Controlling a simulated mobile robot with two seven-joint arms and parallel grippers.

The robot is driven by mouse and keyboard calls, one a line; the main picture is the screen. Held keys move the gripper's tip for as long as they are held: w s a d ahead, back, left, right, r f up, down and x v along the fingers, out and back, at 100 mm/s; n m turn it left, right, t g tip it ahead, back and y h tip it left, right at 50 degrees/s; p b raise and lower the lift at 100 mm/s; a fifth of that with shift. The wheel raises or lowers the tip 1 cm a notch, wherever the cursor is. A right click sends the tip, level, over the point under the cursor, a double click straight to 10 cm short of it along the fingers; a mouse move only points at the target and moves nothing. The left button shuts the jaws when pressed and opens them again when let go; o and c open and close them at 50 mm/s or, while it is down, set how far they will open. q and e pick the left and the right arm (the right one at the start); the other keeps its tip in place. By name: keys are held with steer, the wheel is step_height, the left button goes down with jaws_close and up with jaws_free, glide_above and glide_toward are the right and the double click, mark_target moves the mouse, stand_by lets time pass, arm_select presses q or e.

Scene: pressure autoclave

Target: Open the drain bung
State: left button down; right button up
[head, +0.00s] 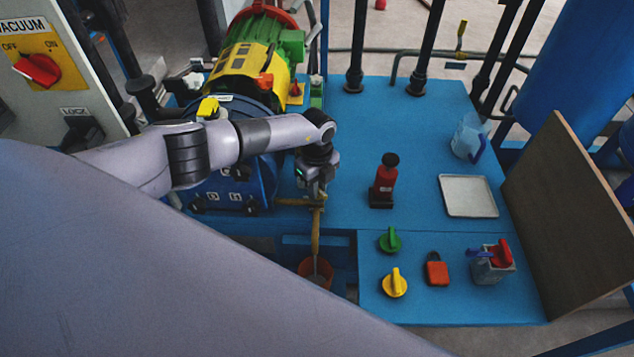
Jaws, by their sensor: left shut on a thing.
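My left gripper (316,187) reaches down in front of the blue round vessel end (235,190) and is shut at the top of a brass-coloured fitting (296,202). The fitting looks to be the drain bung, but the fingers hide most of it and their exact grip is unclear. A tan vertical strip (316,235) runs from below the gripper to an orange bucket (316,270). I cannot tell whether it is a pipe or flowing liquid. My right gripper is not in view.
On the blue platform (425,205) right of the gripper stand a red bottle-like object (384,182), a white tray (467,196), green (390,240) and yellow (394,284) knobs, a red padlock (437,270) and a clear jug (468,138). A brown board (568,215) leans at right.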

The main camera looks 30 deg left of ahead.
arm_select(q)
steer(key=shift+w+a+r, duration=0.1)
steer(key=shift+w, duration=0.05)
stand_by(0.4)
steer(key=c, duration=1.1)
jaws_free()
steer(key=shift+r+p, duration=0.75)
steer(key=shift+r, duration=2.8)
